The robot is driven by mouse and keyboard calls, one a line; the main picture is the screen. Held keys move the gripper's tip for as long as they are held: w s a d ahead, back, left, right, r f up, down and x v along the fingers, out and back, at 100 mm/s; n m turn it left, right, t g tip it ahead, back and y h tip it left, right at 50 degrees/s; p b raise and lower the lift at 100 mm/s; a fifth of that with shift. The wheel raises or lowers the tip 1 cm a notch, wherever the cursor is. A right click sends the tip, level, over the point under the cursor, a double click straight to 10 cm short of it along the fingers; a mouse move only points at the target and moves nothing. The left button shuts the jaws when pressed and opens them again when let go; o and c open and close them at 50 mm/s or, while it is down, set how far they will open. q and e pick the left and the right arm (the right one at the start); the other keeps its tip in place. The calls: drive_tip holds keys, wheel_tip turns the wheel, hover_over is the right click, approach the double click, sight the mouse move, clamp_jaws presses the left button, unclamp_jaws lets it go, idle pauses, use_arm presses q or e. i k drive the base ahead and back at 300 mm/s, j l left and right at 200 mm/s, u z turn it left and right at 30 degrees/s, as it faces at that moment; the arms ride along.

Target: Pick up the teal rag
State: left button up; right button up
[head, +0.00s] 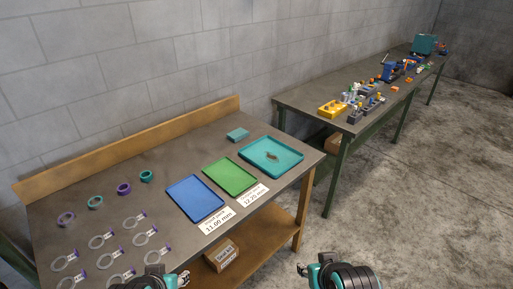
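A small teal folded block that looks like the rag (238,134) lies flat near the back edge of the near workbench, behind the green tray (230,176) and left of the teal tray (297,160). My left gripper (166,277) shows at the bottom edge, in front of the bench and far from the rag. My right gripper (313,271) is at the bottom, over the floor to the right of the bench. Both are cut off or seen at an angle that hides whether their fingers are open. Neither touches the rag.
A blue tray (196,198) and labelled cards lie at the bench front. Several rings and clear ring gauges cover its left side. The teal tray holds a small brownish item (272,156). A cardboard box (221,254) sits on the lower shelf. A second bench (300,97) carries tools and parts.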

sight(235, 136)
drive_tip(key=i+l, duration=1.35)
